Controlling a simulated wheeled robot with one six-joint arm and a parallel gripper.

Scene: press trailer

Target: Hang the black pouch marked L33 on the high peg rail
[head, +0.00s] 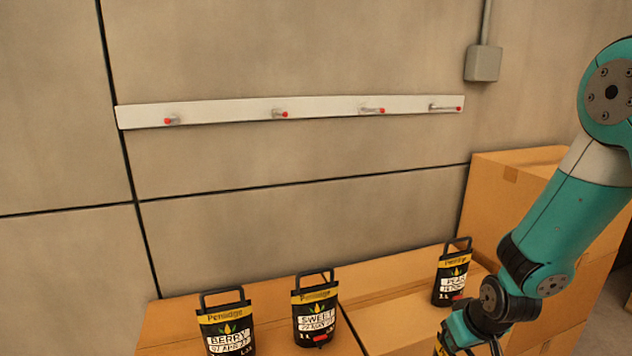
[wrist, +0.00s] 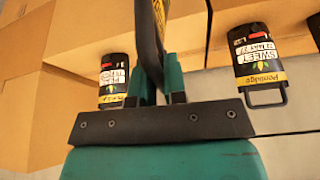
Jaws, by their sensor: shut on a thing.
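My gripper (head: 472,350) is at the bottom right of the head view, partly cut off by the frame. It is shut on a black pouch with a yellow band (head: 440,346), mostly out of frame there. In the wrist view the held pouch (wrist: 150,40) shows edge-on between the teal fingers (wrist: 160,85); its marking cannot be read. The high peg rail (head: 220,112) is a white board on the wall with several red-tipped pegs, all bare. My gripper is well below the rail, towards its right end.
Black pouches labelled BERRY (head: 226,325), SWEET (head: 315,310) and one perhaps PEAR (head: 453,275) stand upright on cardboard boxes (head: 380,315), handles up. Their small lot marks are hard to read. A taller box (head: 515,185) is at right. A grey wall box (head: 483,63) sits right of the rail.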

